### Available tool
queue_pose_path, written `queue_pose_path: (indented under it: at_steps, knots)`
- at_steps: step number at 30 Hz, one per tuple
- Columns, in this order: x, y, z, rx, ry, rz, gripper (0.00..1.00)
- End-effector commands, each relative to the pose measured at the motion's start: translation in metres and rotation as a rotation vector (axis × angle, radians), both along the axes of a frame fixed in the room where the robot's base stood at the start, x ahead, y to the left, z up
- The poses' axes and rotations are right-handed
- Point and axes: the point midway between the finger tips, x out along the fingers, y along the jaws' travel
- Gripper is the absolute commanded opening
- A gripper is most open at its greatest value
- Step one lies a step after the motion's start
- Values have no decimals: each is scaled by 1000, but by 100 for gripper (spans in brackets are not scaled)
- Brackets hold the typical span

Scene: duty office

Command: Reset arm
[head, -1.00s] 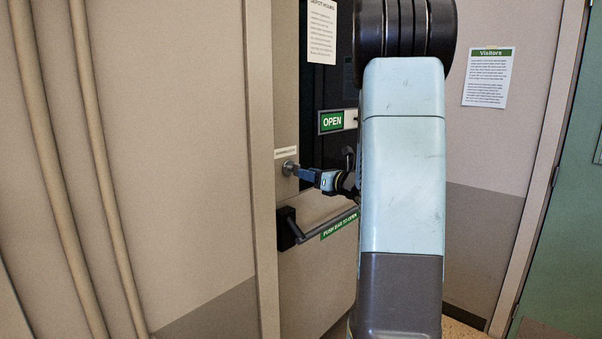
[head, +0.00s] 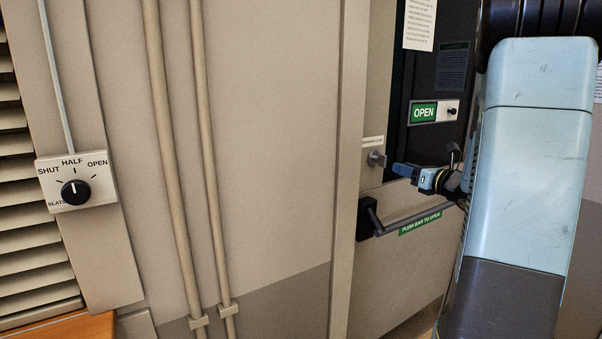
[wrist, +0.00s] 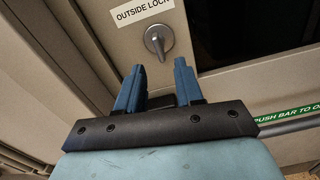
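My gripper (head: 402,170) is in front of the door, just right of and below the grey outside lock knob (head: 376,158). In the wrist view my gripper (wrist: 159,68) shows two blue fingers spread apart with nothing between them. The lock knob (wrist: 158,41) is beyond the fingertips, under the "OUTSIDE LOCK" label (wrist: 142,12), and its small lever tilts down. A gap shows between fingers and knob. My arm covers the right part of the door.
A dark push bar (head: 412,219) with a green label crosses the door below my gripper. A green OPEN sign (head: 424,112) is above. Two vertical pipes (head: 208,150) run along the wall. A slat dial (head: 75,192) is beside the blinds (head: 30,230) at left.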

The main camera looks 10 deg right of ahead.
Motion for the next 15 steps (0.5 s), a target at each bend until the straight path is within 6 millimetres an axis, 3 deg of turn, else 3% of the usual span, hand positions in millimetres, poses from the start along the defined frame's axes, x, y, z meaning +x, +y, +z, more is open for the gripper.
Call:
queue_pose_path:
  at_steps: [7,15]
  knots:
    - [5,12,24,196,108,-143,36]
    - [-13,33,56,705,273,-442,36]
